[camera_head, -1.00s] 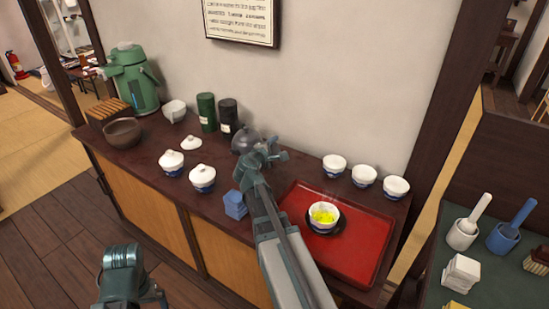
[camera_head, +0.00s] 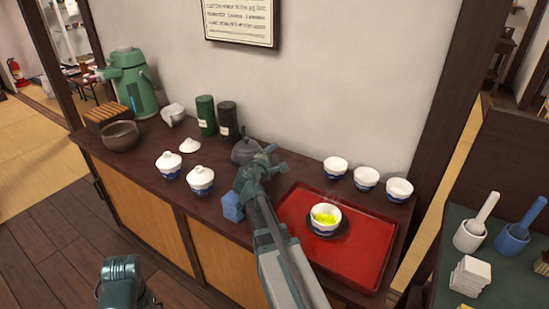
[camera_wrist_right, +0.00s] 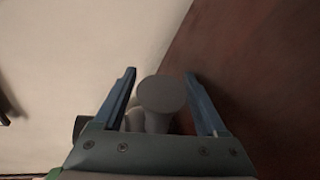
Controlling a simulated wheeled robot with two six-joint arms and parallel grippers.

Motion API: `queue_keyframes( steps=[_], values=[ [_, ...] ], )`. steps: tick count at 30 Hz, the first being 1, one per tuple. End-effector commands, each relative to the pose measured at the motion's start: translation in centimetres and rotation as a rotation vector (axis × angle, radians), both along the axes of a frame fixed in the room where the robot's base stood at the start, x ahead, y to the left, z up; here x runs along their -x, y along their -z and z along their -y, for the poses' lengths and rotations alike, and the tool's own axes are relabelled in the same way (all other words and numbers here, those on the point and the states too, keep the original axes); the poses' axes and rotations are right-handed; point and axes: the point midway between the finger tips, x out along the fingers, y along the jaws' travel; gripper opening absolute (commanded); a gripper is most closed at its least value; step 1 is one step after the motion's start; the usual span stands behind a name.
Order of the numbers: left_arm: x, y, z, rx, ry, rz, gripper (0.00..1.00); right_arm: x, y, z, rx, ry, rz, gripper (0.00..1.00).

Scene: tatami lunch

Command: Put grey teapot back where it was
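The grey teapot (camera_head: 245,149) is low over or on the dark counter, behind the blue block; its base is partly hidden, so I cannot tell whether it touches. My right gripper (camera_head: 264,160) is at the teapot's near right side. In the right wrist view the round end of the grey handle (camera_wrist_right: 162,94) lies between the two blue fingers of my right gripper (camera_wrist_right: 160,76), which look closed about it, though the contact is not clearly seen.
Dark and green canisters (camera_head: 227,121) stand behind left. Lidded cups (camera_head: 201,181) stand front left. A blue block (camera_head: 232,207) is beside my right arm. A red tray (camera_head: 352,262) with a cup of yellow-green tea (camera_head: 325,219) lies right. Three white cups (camera_head: 366,180) stand behind it.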

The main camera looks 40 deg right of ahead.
Motion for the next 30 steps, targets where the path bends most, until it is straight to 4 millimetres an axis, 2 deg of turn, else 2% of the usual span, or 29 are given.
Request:
queue_keyframes(
  steps=[7, 19, 24, 30],
  values=[
    [0.0, -0.5, 0.0, 0.001, 0.000, 0.000, 1.00, 0.0, -0.5, 0.0, 0.000, 0.000, 0.000, 0.74],
    [0.0, -2.0, 0.0, 0.002, -0.001, -0.001, 1.00, 3.4, -2.0, -4.9, 0.001, -0.002, 0.000, 0.74],
    [0.0, -2.2, 0.0, 0.002, -0.001, -0.001, 1.00, 4.0, -2.2, -5.9, 0.000, -0.001, 0.000, 0.74],
    [0.0, -2.2, 0.0, 0.002, -0.001, -0.001, 1.00, 4.1, -2.2, -6.0, 0.000, 0.000, 0.000, 0.74]
  ],
)
